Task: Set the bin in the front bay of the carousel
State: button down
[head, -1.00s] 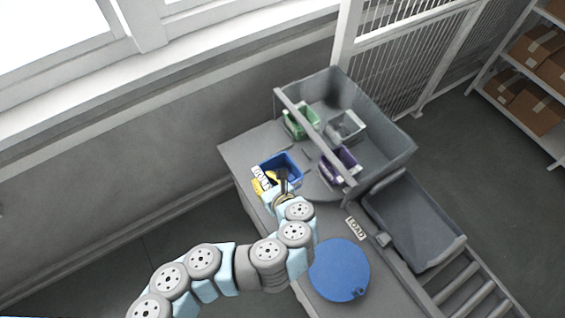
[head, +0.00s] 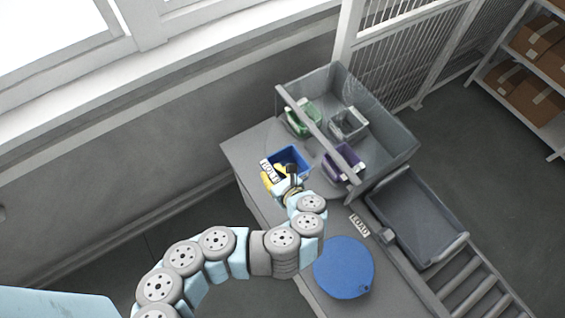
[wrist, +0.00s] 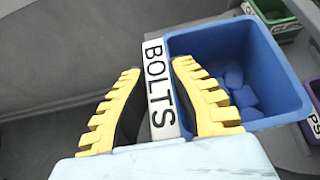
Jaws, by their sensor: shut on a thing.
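The blue bin (head: 291,157) has a white BOLTS plate on its near side and holds blue pieces. It also shows in the wrist view (wrist: 268,62). My gripper (head: 285,178) is shut on the BOLTS plate (wrist: 160,88), with a yellow ribbed finger on each side. The bin is at the front opening of the round grey carousel (head: 318,188). I cannot tell whether its base touches the carousel. The carousel also bears a green bin (head: 303,121), a grey bin (head: 349,125) and a purple bin (head: 343,163).
A clear-walled guard (head: 385,155) with a grey front bar (head: 318,135) stands around the other bins, close beyond the blue bin. A blue disc (head: 343,268) and a LOAD sign (head: 359,225) are on the bench at the right. A dark tray (head: 418,215) adjoins a roller conveyor (head: 478,285).

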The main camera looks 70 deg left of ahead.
aim_at(278, 158)
jog(key=shift+w+a+f+b, duration=0.6)
jog(key=shift+a+b, duration=0.2)
jog(key=shift+b, duration=0.65)
jog(key=shift+w+a+f+b, duration=0.45)
jog(key=shift+w+a+b, duration=0.3)
jog(key=shift+b, duration=0.65)
jog(key=shift+w+a+f+b, duration=0.25)
jog(key=shift+w+a+b, duration=0.05)
jog(key=shift+a+b, duration=0.15)
jog(key=shift+w+a+f+b, duration=0.25)
jog(key=shift+a+b, duration=0.15)
jog(key=shift+w+a, duration=0.2)
jog(key=shift+a, duration=0.15)
jog(key=shift+w+a+f, duration=0.45)
jog(key=shift+a+f, duration=0.1)
jog(key=shift+f, duration=0.85)
jog(key=shift+w+a+f, duration=0.45)
jog(key=shift+a+f, duration=0.15)
jog(key=shift+f, duration=0.85)
jog(key=shift+w+a+f, duration=0.45)
jog(key=shift+a+f, duration=0.1)
jog(key=shift+f, duration=0.85)
jog(key=c, duration=1)
grip_release()
jog(key=shift+f, duration=0.1)
jog(key=shift+c, duration=0.2)
